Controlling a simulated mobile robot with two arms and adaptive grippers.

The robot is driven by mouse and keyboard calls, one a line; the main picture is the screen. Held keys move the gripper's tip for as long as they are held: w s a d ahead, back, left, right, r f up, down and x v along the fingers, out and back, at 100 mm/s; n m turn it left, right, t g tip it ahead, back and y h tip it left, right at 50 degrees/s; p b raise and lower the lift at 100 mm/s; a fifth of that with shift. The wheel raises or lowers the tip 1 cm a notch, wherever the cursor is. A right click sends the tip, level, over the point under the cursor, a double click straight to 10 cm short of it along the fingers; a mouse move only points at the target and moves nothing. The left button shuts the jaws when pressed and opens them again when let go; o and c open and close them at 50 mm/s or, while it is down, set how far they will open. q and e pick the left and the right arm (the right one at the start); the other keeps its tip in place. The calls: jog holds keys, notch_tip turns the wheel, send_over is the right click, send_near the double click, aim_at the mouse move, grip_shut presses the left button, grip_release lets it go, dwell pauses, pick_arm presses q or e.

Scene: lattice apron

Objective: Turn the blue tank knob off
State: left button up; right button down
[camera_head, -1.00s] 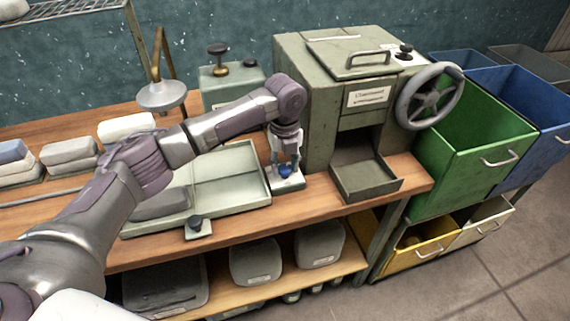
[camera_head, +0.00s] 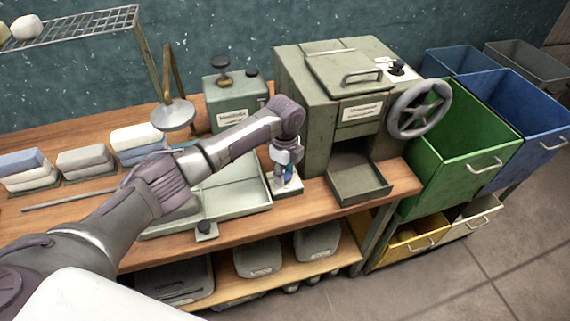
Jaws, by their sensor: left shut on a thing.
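The blue knob (camera_head: 288,170) sits on a small pale base (camera_head: 287,187) at the bench, between the shallow green tray and the large green machine. My left gripper (camera_head: 284,172) points down from above and is shut on the knob, its fingers hiding much of it. The knob's exact turn angle cannot be made out. My right gripper is not in view.
The green machine (camera_head: 312,110) with a handwheel (camera_head: 419,109) and open chute (camera_head: 360,185) stands close right. The shallow tray (camera_head: 240,205) with a dark knob (camera_head: 205,228) is close left. Green (camera_head: 455,150) and blue (camera_head: 520,115) bins stand farther right.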

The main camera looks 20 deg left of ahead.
pick_arm(q)
jog(key=n+p, duration=0.1)
jog(key=n, duration=0.1)
jog(key=n+p, duration=0.2)
jog(key=shift+r+n, duration=0.2)
jog(key=shift+n, duration=0.1)
jog(key=n+p, duration=0.2)
jog(key=n, duration=0.1)
jog(key=shift+f, duration=0.1)
jog(key=shift+n+p, duration=0.75)
jog(key=shift+n, duration=0.45)
jog(key=shift+f, duration=0.1)
jog(key=o, duration=1.1)
jog(key=shift+o, duration=0.2)
notch_tip(320, 180, up, 12)
